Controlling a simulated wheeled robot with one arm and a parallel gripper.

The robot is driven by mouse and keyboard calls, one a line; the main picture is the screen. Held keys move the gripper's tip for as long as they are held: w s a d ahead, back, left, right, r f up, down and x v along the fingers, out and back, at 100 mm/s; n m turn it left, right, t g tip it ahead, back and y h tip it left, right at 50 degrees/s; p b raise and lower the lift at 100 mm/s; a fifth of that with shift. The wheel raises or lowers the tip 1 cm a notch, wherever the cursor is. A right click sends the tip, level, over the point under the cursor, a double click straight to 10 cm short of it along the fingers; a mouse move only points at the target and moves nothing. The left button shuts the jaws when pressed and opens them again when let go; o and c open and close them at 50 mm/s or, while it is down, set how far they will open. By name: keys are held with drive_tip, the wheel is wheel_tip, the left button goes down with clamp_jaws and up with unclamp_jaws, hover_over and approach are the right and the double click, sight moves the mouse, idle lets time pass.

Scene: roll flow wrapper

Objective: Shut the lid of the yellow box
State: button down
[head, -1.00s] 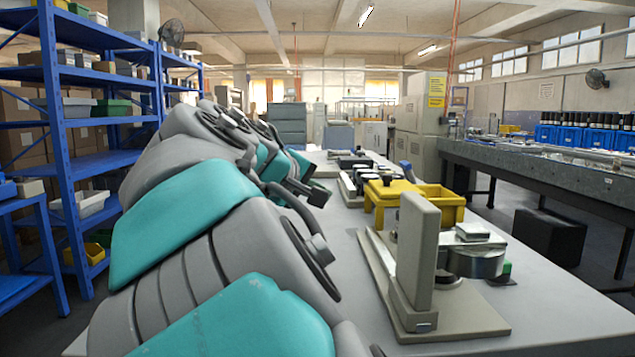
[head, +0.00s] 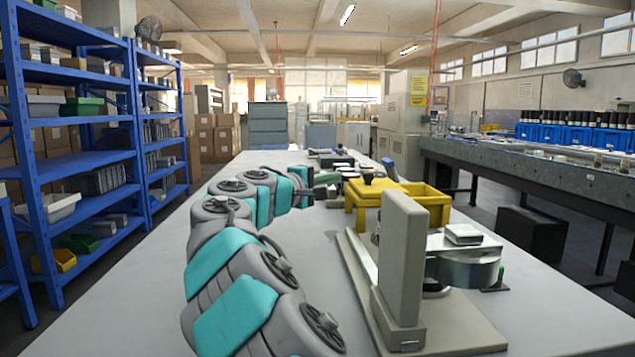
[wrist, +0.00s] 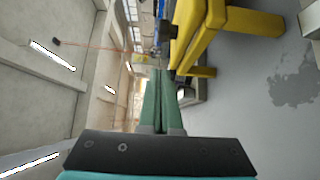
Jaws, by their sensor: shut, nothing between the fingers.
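The yellow box (head: 432,210) stands on the table behind the grey upright bracket, which hides part of it. Its right part is open at the top. A flat yellow lid (head: 392,190) with a black knob (head: 367,178) lies over to the left side. The yellow structure (wrist: 245,22) also shows, turned sideways, in the wrist view, with a dark knob (wrist: 170,29) at its edge. My gripper (wrist: 161,75) has green fingers pressed together with nothing between them. In the head view it is beside the lid's left side, small and partly unclear. Contact cannot be told.
A grey fixture (head: 403,260) with an upright plate and a round metal part stands close in front of the box. Small devices (head: 335,158) stand behind it. The left part of the table (head: 120,270) is clear. Blue shelves (head: 90,165) stand to the left.

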sight(369, 177)
drive_tip(key=shift+w+d+b, duration=0.15)
drive_tip(key=shift+d+b, duration=0.15)
drive_tip(key=shift+d, duration=0.9)
drive_tip(key=shift+w+d+b, duration=0.15)
drive_tip(key=shift+d+b, duration=0.15)
drive_tip(key=shift+d, duration=0.85)
drive_tip(key=shift+d, duration=1.75)
